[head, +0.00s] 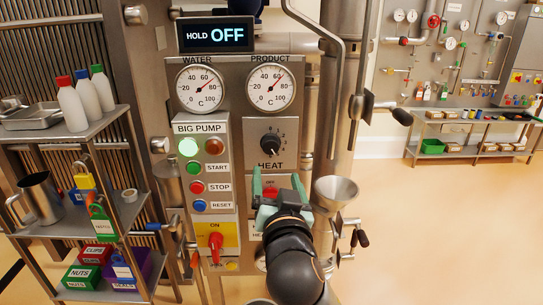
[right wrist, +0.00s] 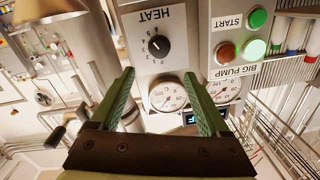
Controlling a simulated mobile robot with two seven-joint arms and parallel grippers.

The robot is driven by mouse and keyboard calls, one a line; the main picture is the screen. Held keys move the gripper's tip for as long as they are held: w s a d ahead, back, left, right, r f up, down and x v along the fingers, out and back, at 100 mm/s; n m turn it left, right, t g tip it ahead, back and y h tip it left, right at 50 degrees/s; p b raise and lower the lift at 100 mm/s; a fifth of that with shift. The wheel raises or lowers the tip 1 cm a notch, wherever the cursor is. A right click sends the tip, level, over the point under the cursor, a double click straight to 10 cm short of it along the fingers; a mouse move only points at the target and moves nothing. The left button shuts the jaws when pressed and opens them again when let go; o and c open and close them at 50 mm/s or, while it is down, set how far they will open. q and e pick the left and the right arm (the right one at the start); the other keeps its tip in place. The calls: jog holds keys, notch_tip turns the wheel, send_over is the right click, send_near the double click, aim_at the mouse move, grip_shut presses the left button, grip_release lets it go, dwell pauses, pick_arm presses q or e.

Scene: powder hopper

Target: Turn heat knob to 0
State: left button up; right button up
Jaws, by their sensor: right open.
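The heat knob (head: 270,143) is a black round knob on a light panel, above the HEAT label, with small scale numbers around it. It also shows, upside down, in the right wrist view (right wrist: 158,46). The number its pointer faces is too small to read surely. My right gripper (head: 271,173) has green fingers and is open, just below the knob and label in the head view. In the right wrist view the open fingers (right wrist: 158,76) have nothing between them and are apart from the knob. My left gripper is not in view.
Water (head: 200,87) and product (head: 270,84) dials sit above the knob. The BIG PUMP panel (head: 203,170) with its buttons is to the left. A red button (head: 270,191) lies behind my right gripper. A steel funnel (head: 336,190) and pipes stand at the right.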

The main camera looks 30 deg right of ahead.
aim_at(271, 147)
jog(key=p+x, duration=0.1)
jog(key=x, duration=1.1)
jog(key=shift+w+d+p, duration=0.1)
jog(key=shift+p, duration=0.2)
jog(key=shift+c, duration=0.3)
grip_shut()
